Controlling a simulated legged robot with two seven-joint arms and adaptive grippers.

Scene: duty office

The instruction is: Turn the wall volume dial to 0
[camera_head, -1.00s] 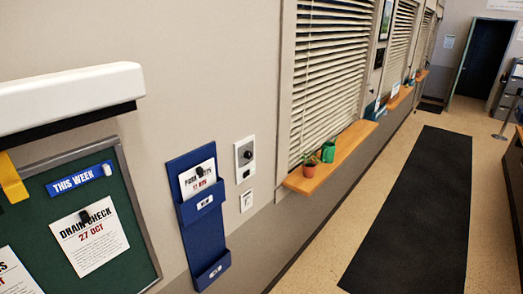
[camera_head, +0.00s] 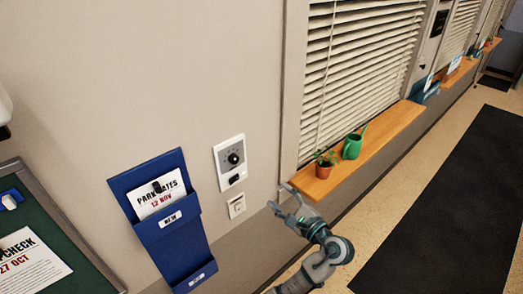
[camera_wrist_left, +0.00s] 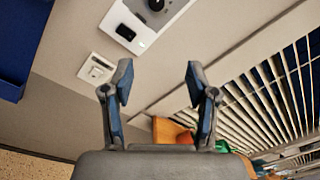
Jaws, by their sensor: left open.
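The volume dial (camera_head: 234,158) is a black round knob on a white wall plate (camera_head: 226,146), with marks around it. Where it points is too small to tell. My left gripper (camera_head: 277,196) is open and empty, below and to the right of the plate and apart from it. In the left wrist view, the dial (camera_wrist_left: 156,4) shows at the top edge, partly cut off, beyond my open left fingers (camera_wrist_left: 159,68). A dark part (camera_wrist_left: 128,32) sits lower on the same plate. My right gripper is not in view.
A small white switch plate (camera_head: 236,205) is below the dial plate. A blue wall pocket (camera_head: 172,243) with papers hangs to its left. A wooden sill (camera_head: 385,140) with a potted plant (camera_head: 324,167) and green watering can (camera_head: 353,146) juts out at the right, close to my left gripper.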

